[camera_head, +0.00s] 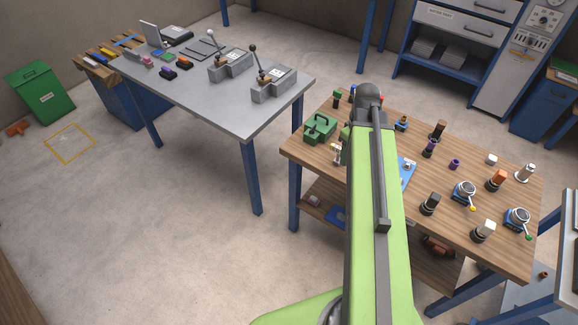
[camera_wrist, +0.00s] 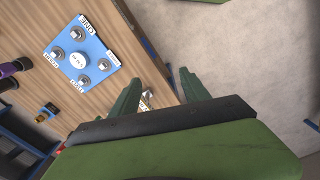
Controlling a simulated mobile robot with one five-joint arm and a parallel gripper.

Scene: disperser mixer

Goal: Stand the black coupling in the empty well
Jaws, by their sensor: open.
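My gripper (camera_wrist: 160,90) is open, with its two green fingers apart over the table's edge and nothing held between them. In the head view my own arm hides it. A dark upright piece (camera_head: 430,204) stands on the wooden table; it may be the black coupling, but it is too small to be sure. Similar upright pieces stand nearby, with purple (camera_head: 429,147), orange (camera_head: 497,180) and white (camera_head: 483,231) tops. I cannot tell which place is the empty well.
A blue labelled plate (camera_wrist: 81,58) with several metal fittings lies on the wooden table (camera_head: 465,215). A green case (camera_head: 319,128) stands at its left end. Two blue-based devices (camera_head: 465,192) (camera_head: 517,218) stand at right. A grey table (camera_head: 215,85) is separate at left.

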